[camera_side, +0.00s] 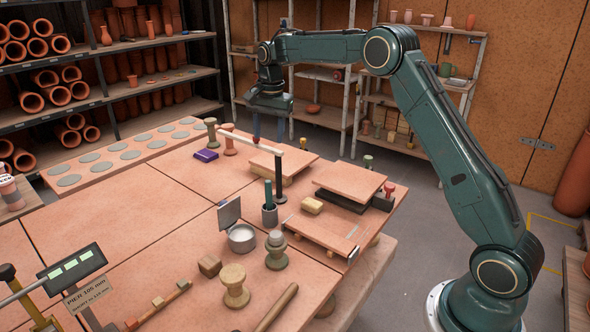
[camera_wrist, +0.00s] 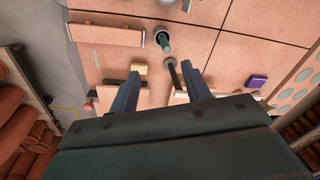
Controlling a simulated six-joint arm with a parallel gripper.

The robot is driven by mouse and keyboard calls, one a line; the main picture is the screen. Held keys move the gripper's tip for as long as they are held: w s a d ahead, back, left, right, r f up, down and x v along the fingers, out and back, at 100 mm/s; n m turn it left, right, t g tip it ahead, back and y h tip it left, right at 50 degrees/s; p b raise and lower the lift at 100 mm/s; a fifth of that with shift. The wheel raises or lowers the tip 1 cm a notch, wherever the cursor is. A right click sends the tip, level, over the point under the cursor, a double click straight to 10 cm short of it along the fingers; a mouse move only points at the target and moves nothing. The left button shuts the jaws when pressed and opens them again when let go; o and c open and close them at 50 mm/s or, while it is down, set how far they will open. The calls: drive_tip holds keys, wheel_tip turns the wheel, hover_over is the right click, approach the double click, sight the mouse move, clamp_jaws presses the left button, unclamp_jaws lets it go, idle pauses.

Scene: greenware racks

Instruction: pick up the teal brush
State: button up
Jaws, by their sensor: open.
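The teal brush (camera_side: 268,193) stands upright in a small grey cup (camera_side: 270,216) near the middle of the table. In the wrist view the brush (camera_wrist: 165,42) shows from above in its cup, beyond my fingertips and near the top centre. The lower part of the brush is hidden in the cup.
A black post (camera_side: 281,175) with a pale horizontal bar (camera_side: 238,143) stands close behind the cup. A metal bowl (camera_side: 242,238) with an upright plate (camera_side: 229,212) is in front. A yellow block (camera_side: 312,205) and stacked clay slabs (camera_side: 349,180) lie to the right.

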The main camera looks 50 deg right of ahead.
sight(269, 181)
drive_tip(key=w+d+f+m, duration=0.2)
drive_tip(key=w+d+f, duration=0.1)
drive_tip(key=f, duration=0.5)
drive_tip(key=shift+w+d+g, duration=0.15)
drive_tip(key=shift+w+g, duration=0.25)
drive_tip(key=shift+w, duration=0.05)
drive_tip(key=shift+f, duration=0.15)
drive_tip(key=shift+w+f, duration=0.1)
drive_tip(key=shift+f, duration=4.1)
drive_tip(key=shift+f, duration=2.6)
clamp_jaws()
